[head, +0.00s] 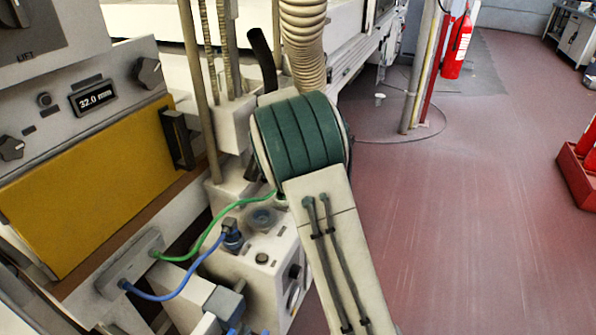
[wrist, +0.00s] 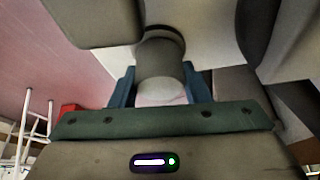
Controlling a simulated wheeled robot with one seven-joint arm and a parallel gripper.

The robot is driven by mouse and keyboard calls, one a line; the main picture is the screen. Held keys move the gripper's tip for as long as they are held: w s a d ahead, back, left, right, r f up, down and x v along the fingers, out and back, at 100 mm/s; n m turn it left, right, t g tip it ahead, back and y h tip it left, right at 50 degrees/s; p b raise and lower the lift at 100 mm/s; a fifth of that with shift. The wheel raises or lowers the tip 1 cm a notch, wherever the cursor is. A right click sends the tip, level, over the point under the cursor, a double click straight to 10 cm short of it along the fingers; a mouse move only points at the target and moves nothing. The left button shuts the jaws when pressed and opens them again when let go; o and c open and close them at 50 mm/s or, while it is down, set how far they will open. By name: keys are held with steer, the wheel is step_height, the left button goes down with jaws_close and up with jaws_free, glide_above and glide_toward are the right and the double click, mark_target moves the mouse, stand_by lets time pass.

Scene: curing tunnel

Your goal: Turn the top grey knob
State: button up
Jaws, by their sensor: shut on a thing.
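In the wrist view my gripper (wrist: 160,92) has its two blue fingers on either side of a short grey cylindrical knob (wrist: 161,65). The fingers are shut on it. The knob's pale end faces my palm, and a dark ring surrounds its far end. In the head view the gripper and this knob cannot be made out. I cannot tell from the views how this knob ranks in height among the others.
The head view shows a panel with a dark knob (head: 148,72), another dark knob (head: 11,148) and a display (head: 94,98) reading 32.0 mm. A yellow panel (head: 95,180), a ribbed hose (head: 303,40) and cables stand close by. Red floor (head: 470,200) is open at right.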

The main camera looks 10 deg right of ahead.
steer(key=shift+m+g, duration=0.4)
steer(key=shift+m, duration=0.4)
steer(key=o, duration=1)
steer(key=shift+s, duration=0.1)
steer(key=shift+c, duration=0.2)
steer(key=shift+r, duration=0.1)
steer(key=v, duration=1.3)
steer(key=shift+s+a+r+p, duration=0.15)
steer(key=shift+a+r+p, duration=0.05)
steer(key=shift+a+p, duration=0.2)
